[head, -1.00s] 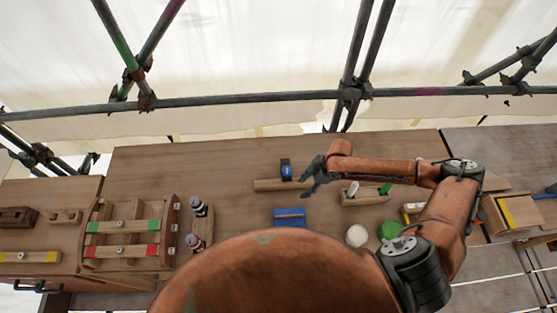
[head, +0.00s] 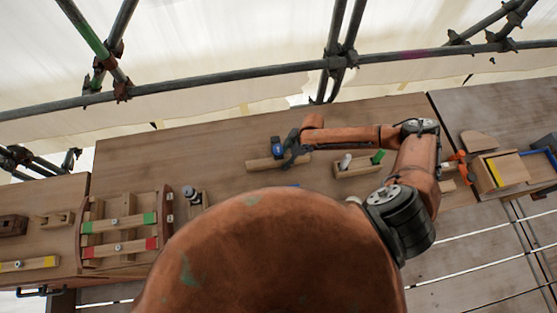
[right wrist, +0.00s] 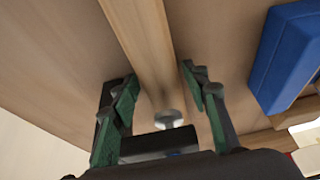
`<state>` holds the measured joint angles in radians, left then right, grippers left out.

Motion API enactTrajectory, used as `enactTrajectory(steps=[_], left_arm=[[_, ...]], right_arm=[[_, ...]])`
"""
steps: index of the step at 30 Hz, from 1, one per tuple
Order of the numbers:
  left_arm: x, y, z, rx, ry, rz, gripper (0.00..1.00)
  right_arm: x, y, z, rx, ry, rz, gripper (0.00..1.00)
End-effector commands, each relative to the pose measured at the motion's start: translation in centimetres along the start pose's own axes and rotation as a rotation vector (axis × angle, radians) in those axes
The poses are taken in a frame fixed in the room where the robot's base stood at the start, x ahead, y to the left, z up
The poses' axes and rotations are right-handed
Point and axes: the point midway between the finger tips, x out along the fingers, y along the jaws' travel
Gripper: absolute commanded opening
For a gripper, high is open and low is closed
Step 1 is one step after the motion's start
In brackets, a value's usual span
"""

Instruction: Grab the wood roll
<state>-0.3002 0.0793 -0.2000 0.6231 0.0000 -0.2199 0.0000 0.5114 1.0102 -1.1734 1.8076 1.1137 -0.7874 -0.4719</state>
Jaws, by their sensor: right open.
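The wood roll (head: 262,163) is a pale, long round piece lying on the workbench near its back edge. In the right wrist view the wood roll (right wrist: 143,35) runs from the top edge down between my fingers. My right gripper (head: 292,154) is over the roll's right part in the head view. In the right wrist view the right gripper (right wrist: 160,85) is open, one green-and-black finger on each side of the roll; I cannot tell whether they touch it. The roll's lower end is partly hidden by the gripper. My left gripper is not in view.
A blue block (right wrist: 292,55) lies to the right in the wrist view. A wooden tray (head: 352,168) with a green item is right of the gripper. The bench (head: 190,150) left of the roll is clear.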

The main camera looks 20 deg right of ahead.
Motion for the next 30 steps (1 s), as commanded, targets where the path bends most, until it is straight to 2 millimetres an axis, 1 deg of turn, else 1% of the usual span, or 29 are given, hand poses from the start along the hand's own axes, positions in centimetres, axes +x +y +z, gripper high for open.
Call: enactTrajectory(steps=[3, 8, 26, 30], left_arm=[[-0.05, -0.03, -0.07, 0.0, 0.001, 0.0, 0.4], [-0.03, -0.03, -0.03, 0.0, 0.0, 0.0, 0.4], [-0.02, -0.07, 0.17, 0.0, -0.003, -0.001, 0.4], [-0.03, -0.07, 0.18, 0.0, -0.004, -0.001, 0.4]], right_arm=[[0.45, 0.02, 0.03, -0.001, -0.001, 0.001, 0.42], [0.45, 0.01, 0.02, -0.001, -0.001, 0.0, 0.42], [0.4, 0.01, 0.01, -0.001, 0.0, 0.0, 0.01], [0.37, 0.06, -0.04, -0.001, 0.001, 0.001, 0.01]])
